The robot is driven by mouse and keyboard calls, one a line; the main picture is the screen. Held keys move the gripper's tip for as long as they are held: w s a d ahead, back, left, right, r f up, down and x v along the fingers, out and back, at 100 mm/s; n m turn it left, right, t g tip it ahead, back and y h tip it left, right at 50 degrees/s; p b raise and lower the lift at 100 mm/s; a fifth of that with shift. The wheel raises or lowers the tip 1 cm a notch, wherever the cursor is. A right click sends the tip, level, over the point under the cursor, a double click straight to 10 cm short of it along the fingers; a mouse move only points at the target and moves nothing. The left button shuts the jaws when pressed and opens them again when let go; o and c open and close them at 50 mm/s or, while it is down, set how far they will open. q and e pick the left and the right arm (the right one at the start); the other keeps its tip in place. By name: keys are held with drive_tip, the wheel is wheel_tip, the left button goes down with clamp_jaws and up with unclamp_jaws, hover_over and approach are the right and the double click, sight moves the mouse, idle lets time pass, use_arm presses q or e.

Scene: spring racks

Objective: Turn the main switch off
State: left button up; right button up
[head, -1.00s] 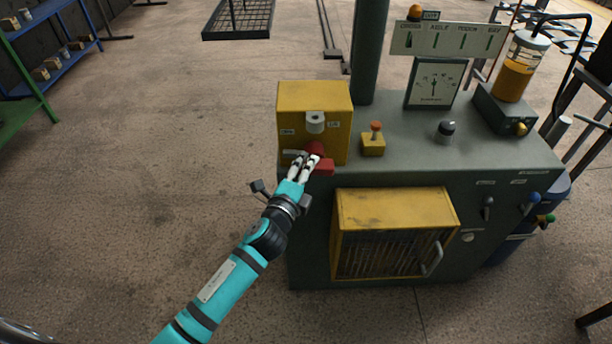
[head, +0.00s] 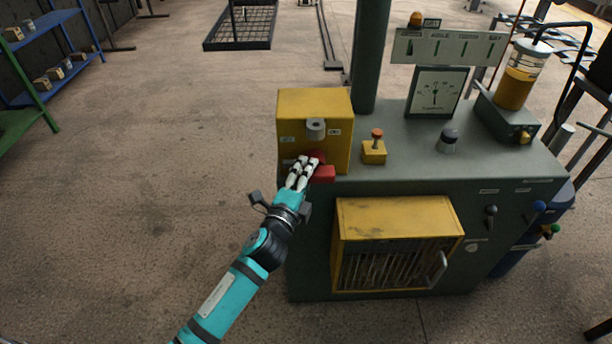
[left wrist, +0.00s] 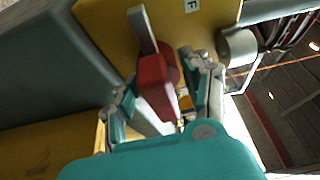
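The main switch is a red rotary handle (head: 323,174) on the front of a yellow box (head: 314,102) at the left end of the machine cabinet. My left gripper (head: 305,162) is at this handle and partly hides it in the head view. In the left wrist view, the red handle (left wrist: 156,86) stands between the two spread fingers of my left gripper (left wrist: 165,95), with a visible gap on the right finger's side. A grey bar sticks out from the handle's far end. Contact with the left finger is unclear. My right gripper is not in view.
A grey knob (head: 316,128) sits on the yellow box above the switch. An orange-topped button (head: 376,134) and a gauge (head: 435,91) stand on the cabinet top. A yellow hatch with a handle (head: 398,217) juts from the cabinet front.

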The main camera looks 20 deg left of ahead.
use_arm(q)
drive_tip(key=shift+f, duration=0.15)
drive_tip(key=shift+s, duration=0.25)
drive_tip(key=s+a, duration=0.1)
drive_tip(key=s, duration=1)
drive_tip(key=shift+s+a, duration=0.2)
drive_tip(key=s+a+f+n+g, duration=0.1)
drive_tip(key=s+f+n+g, duration=0.15)
drive_tip(key=f, duration=0.85)
drive_tip(key=s+a+f+n+g+y+p, duration=0.1)
drive_tip(key=s+f+n+g, duration=0.15)
drive_tip(key=f, duration=0.75)
drive_tip(key=s+a+f+n+g, duration=0.1)
drive_tip(key=s+f+n+g, duration=0.15)
drive_tip(key=f, duration=0.85)
drive_tip(key=s+a+f+n+g, duration=0.1)
drive_tip(key=s+f+n+g, duration=0.2)
drive_tip(key=s+f, duration=0.3)
drive_tip(key=s+a+f+n+g+p, duration=0.1)
drive_tip(key=s+f, duration=0.6)
drive_tip(key=s, duration=0.9)
drive_tip(key=s+a+f+n+g+y, duration=0.1)
drive_tip(key=s+f+n+g, duration=0.4)
drive_tip(key=s, duration=0.6)
wheel_tip(320, 180, down, 2)
drive_tip(key=shift+a+f+g+p, duration=0.15)
drive_tip(key=shift+a+g+p, duration=0.2)
drive_tip(key=shift+a, duration=0.35)
